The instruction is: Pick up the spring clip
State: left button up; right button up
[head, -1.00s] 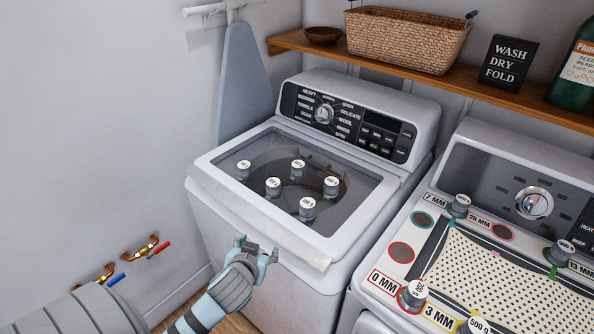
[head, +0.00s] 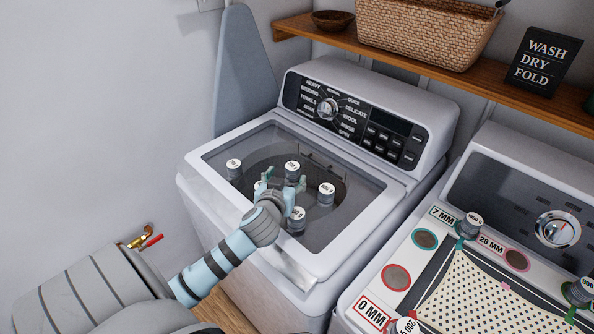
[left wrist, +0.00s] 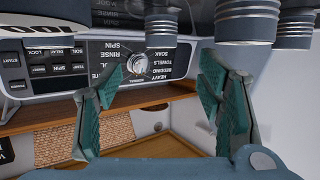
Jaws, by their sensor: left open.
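I cannot pick out a spring clip for certain in either view. Small coloured pieces, such as a pink one (head: 505,286), sit at the edges of the dotted cloth on the right-hand machine, too small to identify. My left gripper (head: 283,186) is over the washer's glass lid, among the grey weights, partly hiding one of them. In the left wrist view its teal-padded fingers (left wrist: 162,78) are spread wide, with nothing between them. My right gripper is in neither view.
Several grey cylinder weights (head: 326,194) stand on the washer lid (head: 345,237), close around the gripper. The washer control panel (head: 355,118) rises behind. The right-hand machine holds the dotted cloth (head: 485,300), coloured discs (head: 396,277) and more weights (head: 469,226). A shelf (head: 430,68) runs above.

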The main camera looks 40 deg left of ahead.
aim_at(292, 167)
pick_arm(q)
jog(key=shift+w+a+f, duration=0.25)
jog(key=shift+w+a, duration=0.2)
jog(key=shift+a, duration=0.1)
jog(key=shift+w+a+f, duration=0.25)
jog(key=shift+w+a, duration=0.15)
jog(key=shift+a, duration=0.1)
jog(key=x, duration=0.6)
jog(key=shift+w+d+f+b, duration=0.15)
jog(key=shift+w+d+b, duration=0.15)
jog(key=shift+w, duration=0.2)
jog(key=shift+w+a+f, duration=0.1)
jog(key=shift+w+a, duration=0.1)
jog(key=c, duration=1.3)
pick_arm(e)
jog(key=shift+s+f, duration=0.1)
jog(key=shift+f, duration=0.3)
pick_arm(q)
jog(key=shift+c, duration=0.2)
